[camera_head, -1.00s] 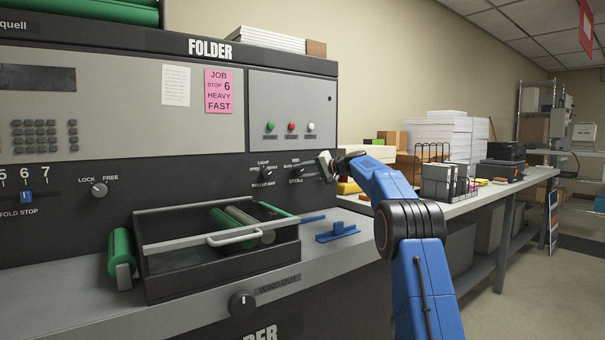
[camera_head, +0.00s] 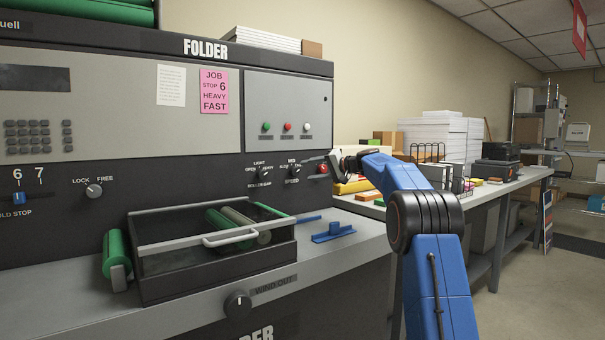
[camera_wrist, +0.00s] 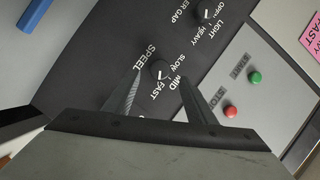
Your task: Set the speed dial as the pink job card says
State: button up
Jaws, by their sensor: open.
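The speed dial (camera_head: 295,171) is a small black knob low on the folder's dark panel, with SLOW, MID and FAST around it. In the wrist view the speed dial (camera_wrist: 160,69) is ahead of the fingertips, roughly between them; its white mark seems to be toward FAST, but is small. My gripper (camera_wrist: 161,79) is open with nothing held; contact with the dial cannot be told. In the head view my gripper (camera_head: 322,160) is just right of the dial. The pink job card (camera_head: 214,91) reads JOB, STOP 6, HEAVY, FAST.
The roller gap dial (camera_head: 265,174) sits left of the speed dial, and a red button (camera_head: 323,168) right. The fold-stop slider (camera_head: 19,198), lock knob (camera_head: 94,190) and wind-out knob (camera_head: 238,304) are further off.

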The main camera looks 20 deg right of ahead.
jog(key=v, duration=1.1)
